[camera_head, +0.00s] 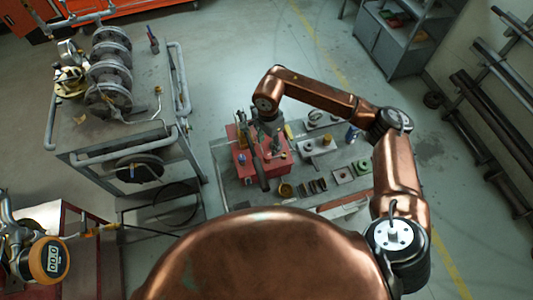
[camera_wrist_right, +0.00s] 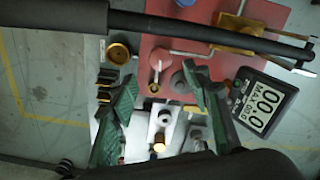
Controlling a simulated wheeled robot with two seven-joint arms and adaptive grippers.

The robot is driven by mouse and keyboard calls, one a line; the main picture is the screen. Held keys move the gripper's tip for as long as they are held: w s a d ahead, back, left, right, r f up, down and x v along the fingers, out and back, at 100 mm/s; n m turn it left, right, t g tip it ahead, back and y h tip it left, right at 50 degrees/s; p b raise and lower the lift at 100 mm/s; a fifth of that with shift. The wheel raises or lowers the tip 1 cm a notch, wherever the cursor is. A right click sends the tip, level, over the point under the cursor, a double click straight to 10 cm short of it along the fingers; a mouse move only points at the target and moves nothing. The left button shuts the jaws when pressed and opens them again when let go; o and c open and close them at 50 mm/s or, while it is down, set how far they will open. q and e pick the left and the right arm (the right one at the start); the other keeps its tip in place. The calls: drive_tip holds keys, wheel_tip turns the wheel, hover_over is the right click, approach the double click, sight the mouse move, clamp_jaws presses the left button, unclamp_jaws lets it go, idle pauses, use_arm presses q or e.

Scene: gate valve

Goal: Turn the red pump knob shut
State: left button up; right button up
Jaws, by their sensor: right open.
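The red pump (camera_head: 280,163) stands on the grey bench at the middle of the head view. In the right wrist view its red top (camera_wrist_right: 222,65) carries brass and metal fittings, and a long black bar crosses over it. A small dark round part (camera_wrist_right: 178,80) sits near the fingertips. My right gripper (camera_head: 265,132) is over the pump in the head view. In the right wrist view its green-padded fingers (camera_wrist_right: 158,76) are apart, with nothing held between them. My left gripper is not in view.
A digital gauge (camera_wrist_right: 262,104) lies beside the pump in the right wrist view. A brass cup (camera_head: 285,189) and several small blocks and fittings lie on the bench (camera_head: 232,192). A pipe-and-valve cart (camera_head: 90,130) stands at left, a grey cabinet (camera_head: 390,47) at back right.

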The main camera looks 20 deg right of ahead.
sight(267, 155)
wheel_tip(267, 155, down, 7)
drive_tip(key=shift+a+r+p, duration=0.15)
drive_tip(key=shift+p, duration=0.5)
drive_tip(key=shift+f, duration=0.35)
drive_tip(key=shift+c, duration=0.4)
drive_tip(key=c, duration=1.1)
